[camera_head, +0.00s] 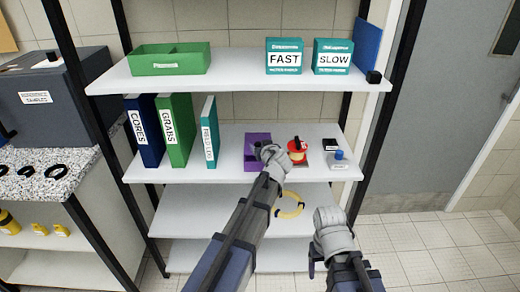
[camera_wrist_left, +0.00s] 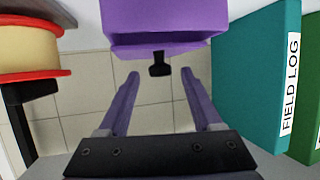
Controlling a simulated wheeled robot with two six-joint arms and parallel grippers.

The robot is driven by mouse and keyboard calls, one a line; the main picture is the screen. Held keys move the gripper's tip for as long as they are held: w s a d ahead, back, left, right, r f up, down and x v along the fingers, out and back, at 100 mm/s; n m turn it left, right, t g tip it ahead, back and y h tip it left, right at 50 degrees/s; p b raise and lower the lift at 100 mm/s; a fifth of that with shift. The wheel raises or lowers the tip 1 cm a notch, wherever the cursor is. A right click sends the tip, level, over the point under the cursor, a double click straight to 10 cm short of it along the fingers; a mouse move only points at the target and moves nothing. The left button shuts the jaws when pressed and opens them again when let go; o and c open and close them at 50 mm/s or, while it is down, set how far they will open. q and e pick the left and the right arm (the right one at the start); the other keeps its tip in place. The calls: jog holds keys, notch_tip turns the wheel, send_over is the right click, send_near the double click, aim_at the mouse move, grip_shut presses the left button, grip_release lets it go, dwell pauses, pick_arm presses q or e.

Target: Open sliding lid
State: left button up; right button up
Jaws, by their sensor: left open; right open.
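A purple box (camera_head: 250,163) stands on the middle shelf, partly hidden behind my left gripper (camera_head: 268,152). In the left wrist view the purple box (camera_wrist_left: 165,22) fills the top, with a slot-like edge along its near face. A small black tab (camera_wrist_left: 160,64) sticks out from that face, roughly centred between the open fingers of my left gripper (camera_wrist_left: 160,77). The fingers show no contact with the tab. I cannot tell how far the lid has slid. My right gripper (camera_head: 328,222) is lower, in front of the lower shelves, away from the box.
Teal FIELD LOG binder (camera_head: 209,132) stands left of the box. A red and yellow reel (camera_head: 298,150) and a blue-topped item (camera_head: 339,158) stand to its right. The upper shelf (camera_head: 235,70) hangs above. A yellow ring (camera_head: 290,207) lies on the shelf below.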

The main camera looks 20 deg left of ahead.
pick_arm(q)
jog(key=shift+c, duration=0.3)
grip_shut()
dwell(0.3)
dwell(0.8)
